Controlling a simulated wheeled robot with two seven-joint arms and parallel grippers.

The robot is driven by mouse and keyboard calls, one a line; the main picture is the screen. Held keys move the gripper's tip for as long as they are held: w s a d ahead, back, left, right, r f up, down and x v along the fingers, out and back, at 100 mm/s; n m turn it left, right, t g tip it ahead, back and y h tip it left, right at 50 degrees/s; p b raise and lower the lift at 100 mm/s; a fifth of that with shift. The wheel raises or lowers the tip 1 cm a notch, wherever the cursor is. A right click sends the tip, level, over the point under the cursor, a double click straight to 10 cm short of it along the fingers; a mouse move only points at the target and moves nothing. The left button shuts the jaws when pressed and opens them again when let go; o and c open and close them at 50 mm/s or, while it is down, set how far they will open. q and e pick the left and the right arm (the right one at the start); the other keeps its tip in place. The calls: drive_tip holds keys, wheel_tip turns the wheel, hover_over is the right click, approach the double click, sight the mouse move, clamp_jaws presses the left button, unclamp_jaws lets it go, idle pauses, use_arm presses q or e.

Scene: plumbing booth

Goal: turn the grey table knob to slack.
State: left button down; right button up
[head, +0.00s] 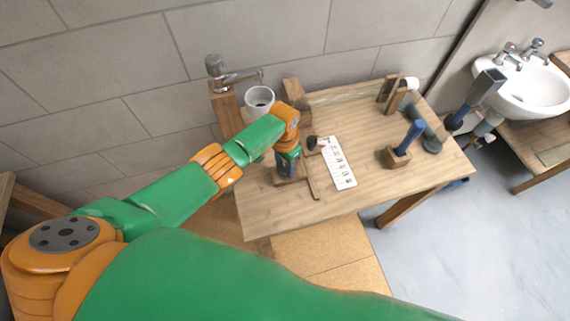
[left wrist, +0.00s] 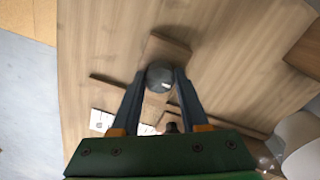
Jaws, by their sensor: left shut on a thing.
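The grey knob (left wrist: 160,77) is a round cap above a small square wooden block (left wrist: 168,47) on the table, seen in the left wrist view. My left gripper (left wrist: 159,80) is shut on it, with one dark finger on each side of the cap. In the head view my left gripper (head: 287,165) points down at the near left part of the table, over the block (head: 280,180). The knob is mostly hidden there by the fingers. My right gripper is not seen.
A white marked card (head: 338,163) lies right of the gripper on the wooden table (head: 370,165), beside a thin brown bar (head: 312,183). A blue-handled item (head: 409,137) stands farther right. A white cup (head: 259,98) and tap (head: 230,76) are behind; a sink (head: 525,88) is far right.

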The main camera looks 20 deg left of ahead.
sight(284, 167)
use_arm(q)
drive_tip(key=shift+c, duration=2.1)
unclamp_jaws()
drive_tip(key=shift+r, duration=0.35)
wheel_tip(284, 167, up, 6)
drive_tip(key=p, duration=0.2)
drive_tip(key=shift+r+p, duration=0.2)
drive_tip(key=shift+p, duration=0.15)
